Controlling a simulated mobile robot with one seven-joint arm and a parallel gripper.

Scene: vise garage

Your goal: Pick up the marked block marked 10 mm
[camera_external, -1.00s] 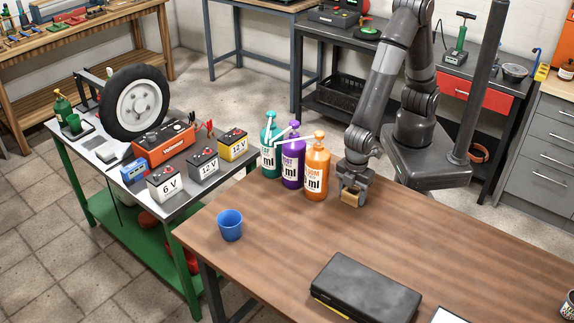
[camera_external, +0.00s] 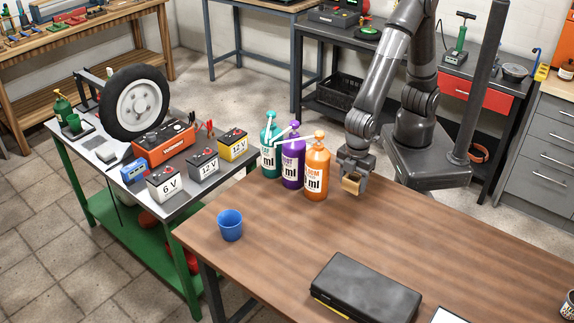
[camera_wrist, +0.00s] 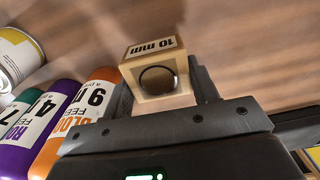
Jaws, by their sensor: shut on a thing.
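The marked block (camera_wrist: 152,66) is a light wooden cube with a "10 mm" label on one face and a dark round hole in another. My gripper (camera_wrist: 165,88) is shut on it, with one finger on each side, in the wrist view. In the external view my gripper (camera_external: 355,176) holds the block (camera_external: 351,185) a little above the brown wooden table (camera_external: 430,230), just right of the orange bottle.
An orange bottle (camera_external: 316,172), a purple bottle (camera_external: 291,165) and a teal bottle (camera_external: 269,150) stand close on the left. A blue cup (camera_external: 230,225) stands at the table's left, and a black case (camera_external: 367,288) lies at the front. The table's right middle is clear.

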